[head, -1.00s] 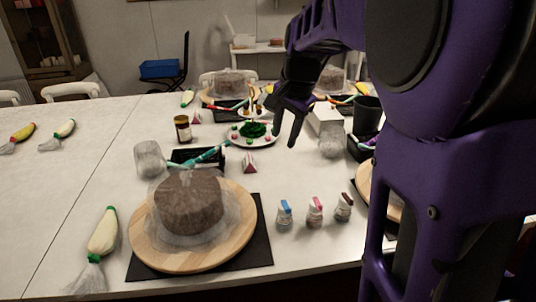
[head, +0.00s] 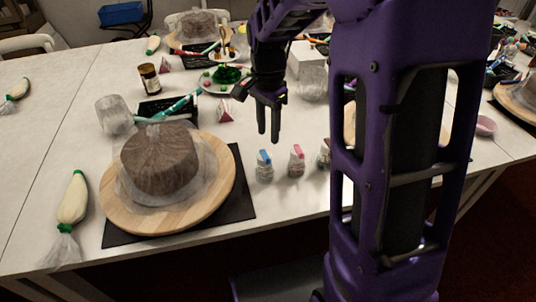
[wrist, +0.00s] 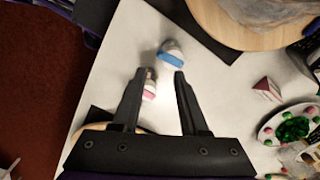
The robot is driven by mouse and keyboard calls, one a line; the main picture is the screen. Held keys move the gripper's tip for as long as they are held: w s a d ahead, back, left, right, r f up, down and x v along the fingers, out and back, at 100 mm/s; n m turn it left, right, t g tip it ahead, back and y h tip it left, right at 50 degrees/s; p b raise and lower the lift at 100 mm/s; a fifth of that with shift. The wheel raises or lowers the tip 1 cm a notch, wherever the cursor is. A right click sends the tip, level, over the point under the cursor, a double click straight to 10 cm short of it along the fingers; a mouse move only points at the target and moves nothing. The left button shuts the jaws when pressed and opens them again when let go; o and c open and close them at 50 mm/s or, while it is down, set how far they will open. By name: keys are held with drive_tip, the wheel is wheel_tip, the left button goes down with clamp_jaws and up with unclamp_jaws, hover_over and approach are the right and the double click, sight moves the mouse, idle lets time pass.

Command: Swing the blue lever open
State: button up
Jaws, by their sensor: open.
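A small clear jar with a blue lever (head: 264,157) on top stands upright on the white table in the head view. The blue lever lies flat across the jar top in the wrist view (wrist: 171,59), just beyond my fingertips. My gripper (head: 269,132) points down above and a little behind the jar in the head view, with its fingers apart and nothing between them. In the wrist view my gripper (wrist: 160,76) has the pink-topped jar (wrist: 149,92) showing beside its left finger. I cannot tell how far the lever is turned.
The pink-topped jar stands right of the blue one, and a third jar (head: 323,155) is partly hidden by my arm. A chocolate cake (head: 159,160) on a wooden turntable (head: 215,205) stands left. A plate with green icing (head: 228,75) is behind. Table in front of the jars is clear.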

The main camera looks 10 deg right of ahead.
sight(268, 158)
wheel_tip(268, 158, down, 8)
drive_tip(key=shift+f+b, duration=0.1)
drive_tip(key=shift+b, duration=0.5)
clamp_jaws()
